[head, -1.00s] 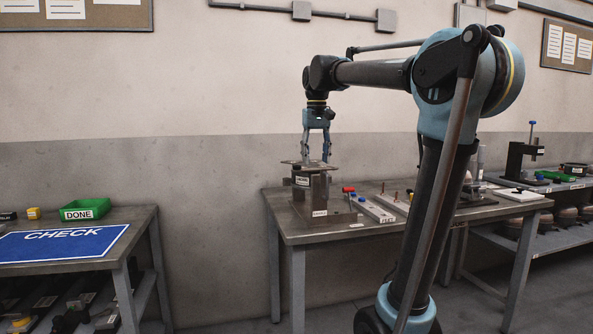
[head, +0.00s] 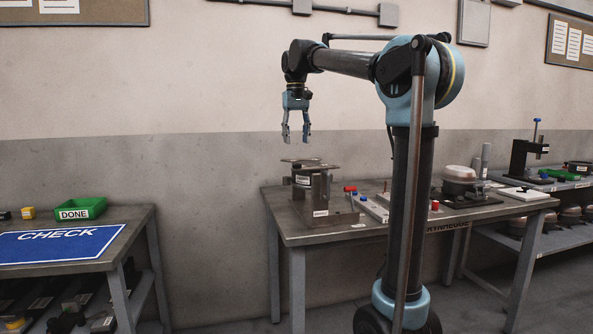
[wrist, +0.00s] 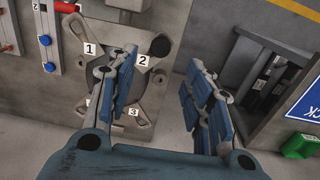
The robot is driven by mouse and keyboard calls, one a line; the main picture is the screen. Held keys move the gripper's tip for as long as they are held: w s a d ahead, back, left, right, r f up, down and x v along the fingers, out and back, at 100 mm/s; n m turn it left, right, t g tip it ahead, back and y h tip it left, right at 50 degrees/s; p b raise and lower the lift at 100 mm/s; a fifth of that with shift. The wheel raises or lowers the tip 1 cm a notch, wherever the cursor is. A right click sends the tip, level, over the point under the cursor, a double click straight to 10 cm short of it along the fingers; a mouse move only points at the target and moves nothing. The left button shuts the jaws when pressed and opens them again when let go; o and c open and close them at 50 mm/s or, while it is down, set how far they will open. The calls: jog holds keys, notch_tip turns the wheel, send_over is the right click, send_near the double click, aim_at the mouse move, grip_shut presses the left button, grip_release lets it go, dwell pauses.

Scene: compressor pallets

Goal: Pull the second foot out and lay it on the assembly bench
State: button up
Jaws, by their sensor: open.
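My gripper (head: 296,138) is open and empty, pointing down above the metal stand (head: 320,198) at the left end of the bench (head: 284,228). Its fingers also show spread in the wrist view (wrist: 163,85). A flat metal plate (head: 322,167) lies on top of the stand, apart from the fingertips. In the wrist view the plate has corner arms marked 1, 2 and 3. A dark round spot (wrist: 159,45) shows at corner 2; I cannot tell whether it is the second foot or a hole. The left finger hides part of the plate.
A strip with red and blue knobs (wrist: 46,40) lies beside the stand. A rounded housing (head: 460,175) stands farther right on the bench. At left, another table holds a blue CHECK mat (head: 60,243) and a green DONE bin (head: 80,209). A floor gap separates the tables.

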jog(key=shift+d+f, duration=0.1)
jog(key=shift+f, duration=4.1)
grip_shut()
jog(key=shift+r, duration=0.2)
jog(key=shift+r, duration=2.8)
